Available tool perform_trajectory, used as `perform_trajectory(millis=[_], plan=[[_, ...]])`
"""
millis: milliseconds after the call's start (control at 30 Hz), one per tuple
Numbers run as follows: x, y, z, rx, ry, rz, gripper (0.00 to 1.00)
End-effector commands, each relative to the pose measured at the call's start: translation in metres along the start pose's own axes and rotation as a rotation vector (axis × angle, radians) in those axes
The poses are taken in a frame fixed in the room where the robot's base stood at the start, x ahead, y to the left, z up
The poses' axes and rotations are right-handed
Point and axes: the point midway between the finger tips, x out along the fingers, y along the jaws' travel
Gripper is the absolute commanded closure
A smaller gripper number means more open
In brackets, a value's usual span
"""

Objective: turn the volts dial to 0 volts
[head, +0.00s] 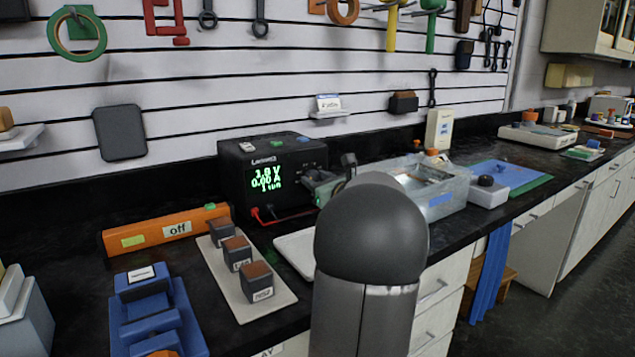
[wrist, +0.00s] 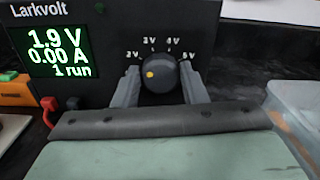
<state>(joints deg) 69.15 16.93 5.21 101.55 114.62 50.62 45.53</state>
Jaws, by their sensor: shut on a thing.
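The volts dial (wrist: 157,76) is a dark round knob on the front of the black Larkvolt power supply (head: 262,165). A yellow dot shows on its left side, and volt marks arc above it. My gripper (wrist: 161,83) has one finger on each side of the dial and is shut on it. The green display (wrist: 56,52) reads 1.9 V, 0.00 A and 1 run in the wrist view. In the head view my gripper and arm hide the dial.
Red and black leads (head: 263,217) leave the supply's lower front. A clear bin (head: 440,200) stands close on its right. An orange bar marked off (head: 160,232) and a tray (head: 272,302) of several dark blocks lie to the left.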

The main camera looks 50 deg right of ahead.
Motion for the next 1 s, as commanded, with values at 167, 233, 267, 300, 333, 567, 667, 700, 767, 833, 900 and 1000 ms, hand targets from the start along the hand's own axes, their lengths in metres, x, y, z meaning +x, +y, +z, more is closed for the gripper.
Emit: perform_trajectory(millis=[167,233,267,300,333,567,667,700,767,833,900,1000], plan=[[0.0003,0.0016,-0.0050,-0.085,-0.001,0.001,0.84],[-0.0001,0.0015,-0.0058,-0.133,-0.001,0.000,0.84],[0.0000,0.0017,-0.0058,-0.155,-0.002,0.000,0.84],[0.0002,0.0025,-0.0061,-0.188,-0.002,0.001,0.84],[0.0000,0.0025,-0.0066,-0.212,-0.002,0.001,0.84],[0.0000,0.0033,-0.0066,-0.399,-0.002,0.000,0.84],[-0.0001,0.0032,-0.0060,-0.473,-0.002,-0.001,0.84],[-0.0002,0.0033,-0.0061,-0.500,-0.001,0.000,0.84],[-0.0001,0.0033,-0.0058,-0.536,-0.001,0.000,0.84],[-0.0002,0.0032,-0.0052,-0.575,-0.001,0.000,0.84],[-0.0003,0.0031,-0.0051,-0.608,0.001,0.000,0.84],[-0.0001,0.0033,-0.0039,-0.643,0.000,0.000,0.84]])
